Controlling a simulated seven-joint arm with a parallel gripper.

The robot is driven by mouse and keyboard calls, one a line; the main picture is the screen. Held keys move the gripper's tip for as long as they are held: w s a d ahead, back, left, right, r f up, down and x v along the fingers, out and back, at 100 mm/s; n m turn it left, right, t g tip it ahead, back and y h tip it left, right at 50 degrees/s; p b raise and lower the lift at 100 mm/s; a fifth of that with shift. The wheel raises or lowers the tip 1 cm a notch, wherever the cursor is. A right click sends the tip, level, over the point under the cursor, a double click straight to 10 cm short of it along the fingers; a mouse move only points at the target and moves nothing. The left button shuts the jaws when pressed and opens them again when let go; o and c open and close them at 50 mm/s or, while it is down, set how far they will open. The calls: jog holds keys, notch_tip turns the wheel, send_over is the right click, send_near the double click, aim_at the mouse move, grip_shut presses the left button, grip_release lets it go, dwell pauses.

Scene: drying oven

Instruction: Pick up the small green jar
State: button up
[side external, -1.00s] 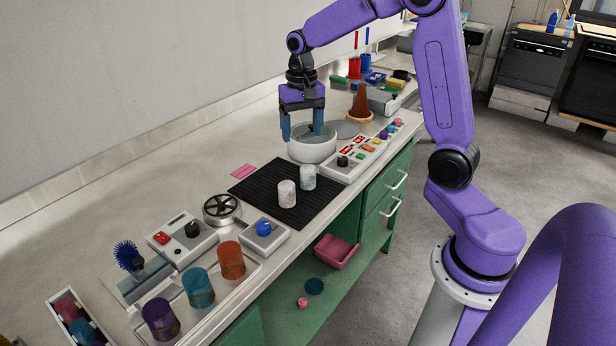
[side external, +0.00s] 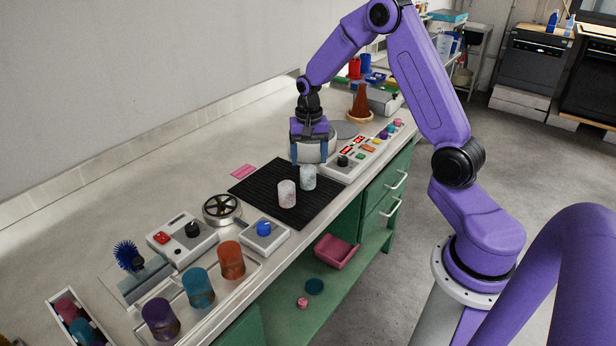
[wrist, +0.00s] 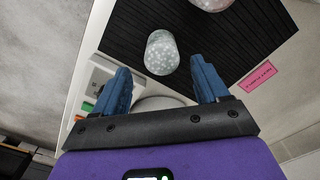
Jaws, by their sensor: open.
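The small jar with the pale grey-green, speckled look (side external: 308,178) stands upright on the black ribbed mat (side external: 262,192). I take it for the green jar, though its tint is faint. A pinkish speckled jar (side external: 287,194) stands beside it, nearer the side camera. My gripper (side external: 309,159) is open and empty, just behind and above the paler jar. In the wrist view, the paler jar (wrist: 161,53) lies ahead of the gap between my blue fingertips (wrist: 161,68), apart from both. The pinkish jar (wrist: 211,4) is cut off at the top edge.
A white round vessel (side external: 328,150) stands behind my gripper and is partly hidden. A control box with buttons (side external: 350,160) borders the mat on the right. A pink label (side external: 244,171) lies left of the mat. Orange, teal and purple jars (side external: 199,288) stand in the foreground.

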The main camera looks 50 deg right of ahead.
aim_at(308, 168)
jog(key=shift+a+f, duration=0.2)
jog(key=shift+f, duration=3.1)
jog(key=c, duration=1.1)
